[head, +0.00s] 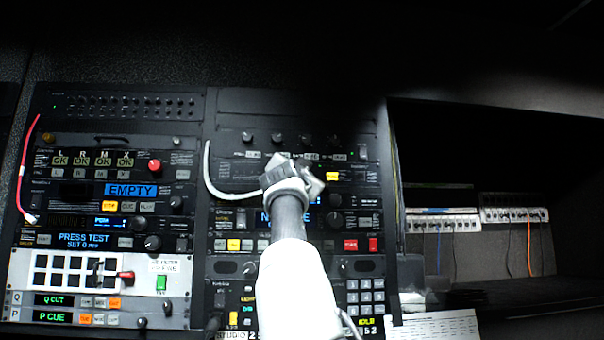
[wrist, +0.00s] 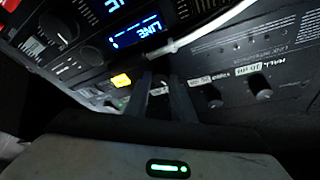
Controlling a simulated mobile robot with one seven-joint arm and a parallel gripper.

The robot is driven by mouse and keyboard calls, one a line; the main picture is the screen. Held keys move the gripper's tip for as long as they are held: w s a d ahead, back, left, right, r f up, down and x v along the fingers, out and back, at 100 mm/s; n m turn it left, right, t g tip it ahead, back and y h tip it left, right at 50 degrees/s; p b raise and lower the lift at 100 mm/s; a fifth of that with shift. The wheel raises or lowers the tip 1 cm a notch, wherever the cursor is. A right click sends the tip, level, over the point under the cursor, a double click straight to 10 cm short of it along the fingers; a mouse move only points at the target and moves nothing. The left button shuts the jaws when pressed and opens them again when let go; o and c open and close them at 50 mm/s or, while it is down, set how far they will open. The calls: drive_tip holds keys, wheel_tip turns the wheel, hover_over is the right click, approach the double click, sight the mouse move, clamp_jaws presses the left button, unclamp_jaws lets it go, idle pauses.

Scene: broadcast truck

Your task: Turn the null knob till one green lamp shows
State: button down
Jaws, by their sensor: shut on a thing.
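My gripper (head: 318,178) reaches up to the top panel of the right rack. In the wrist view my gripper (wrist: 163,90) has its two dark fingers close together at the row of small knobs, shut on a knob that they mostly hide. I take this to be the null knob, but its label cannot be read. Other knobs of the row stand free in the wrist view (wrist: 260,87) and in the head view (head: 277,137). No lit green null lamp can be made out; the arm and the dark hide part of the panel.
A yellow lit button (head: 332,176) and blue displays lie just below the knob row. A pale cable (head: 207,165) loops left of my wrist and crosses the wrist view (wrist: 215,28). The left rack (head: 100,215) is full of buttons. A dark bay with patch strips (head: 515,214) is at right.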

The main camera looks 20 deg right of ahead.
drive_tip(key=c, duration=1.5)
unclamp_jaws()
drive_tip(key=shift+b+v, duration=7.45)
drive_tip(key=shift+v, duration=1.3)
drive_tip(key=shift+r, duration=0.1)
